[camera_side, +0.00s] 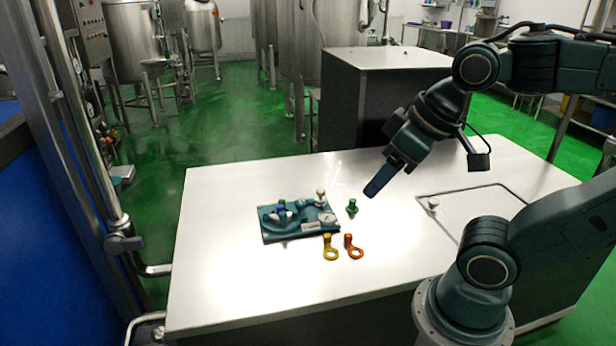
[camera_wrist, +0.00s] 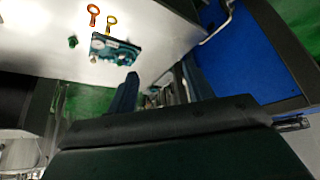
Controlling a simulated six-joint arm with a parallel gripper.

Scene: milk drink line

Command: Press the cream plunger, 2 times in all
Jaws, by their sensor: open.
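The teal panel (camera_side: 270,230) lies on the white table and carries the cream plunger (camera_side: 321,194), which stands upright near its back right corner. Green and blue knobs (camera_side: 281,209) stand on the panel's left part, and a round gauge (camera_side: 327,217) is at its right. In the wrist view the panel (camera_wrist: 125,56) is small and up to the left, and a pale spot at its left end may be the cream plunger (camera_wrist: 93,59). My gripper (camera_side: 371,194) is in the air to the right of the panel, apart from the plunger. Its fingers (camera_wrist: 160,86) are open with nothing between them.
A green-topped piece (camera_side: 352,206) stands right of the panel. A yellow ring-ended piece (camera_side: 330,248) and an orange one (camera_side: 352,248) lie in front. A lid with a small knob (camera_side: 433,204) is set in the table (camera_side: 235,285) at right. The table's front left is clear.

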